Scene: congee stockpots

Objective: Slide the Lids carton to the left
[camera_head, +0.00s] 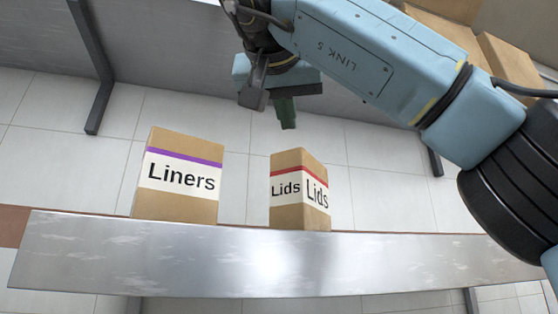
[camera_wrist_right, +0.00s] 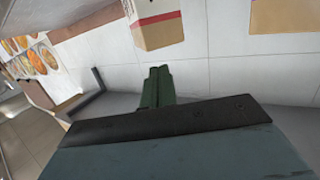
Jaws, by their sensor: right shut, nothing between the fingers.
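The Lids carton (camera_head: 299,214) is a brown box with a white label band and a red stripe, standing upright with a corner towards the camera. In the wrist view the red-striped carton (camera_wrist_right: 157,34) shows at the top, beyond the fingertips. My right gripper (camera_head: 288,126) is shut, its green fingers just above the Lids carton in the head view, with nothing between them. In the wrist view the fingers (camera_wrist_right: 160,72) lie together, and a gap to the carton shows. My left gripper is not in view.
A Liners carton (camera_head: 177,208) with a purple stripe stands left of the Lids carton, with a gap between them. It also shows in the wrist view (camera_wrist_right: 287,15). A bright steel surface (camera_head: 270,265) runs across the front. A white tiled area (camera_head: 375,170) lies behind.

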